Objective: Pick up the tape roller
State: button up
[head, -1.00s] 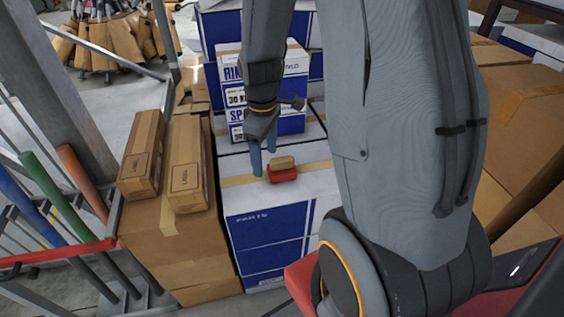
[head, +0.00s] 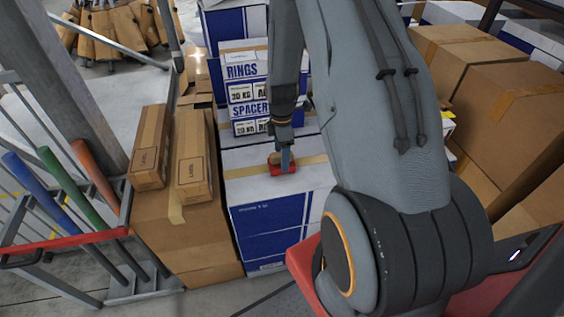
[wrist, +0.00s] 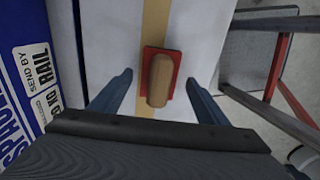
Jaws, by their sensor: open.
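The tape roller (head: 273,160) looks like a red block with a tan rounded piece on top. It lies on the white and blue box (head: 238,191), on its tape strip. In the wrist view the tape roller (wrist: 161,80) lies between and ahead of the fingertips. My gripper (head: 286,162) points down at it, and its blue fingers cover part of the roller in the head view. In the wrist view my gripper (wrist: 160,78) has its two fingers wide apart with nothing between them touching. I cannot tell the exact height above the roller.
A labelled rings and spacer box (head: 247,95) stands just behind. Two small brown cartons (head: 150,148) lie on a larger brown box (head: 190,235) at left. A red-topped rack (head: 70,243) with coloured handles is at far left. Brown boxes (head: 500,90) stack at right.

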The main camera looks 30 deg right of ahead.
jog(key=shift+w+f+p, duration=0.1)
jog(key=shift+f+p, duration=0.65)
jog(key=shift+f, duration=1.25)
jog(key=c, duration=1.3)
jog(key=shift+r, duration=0.1)
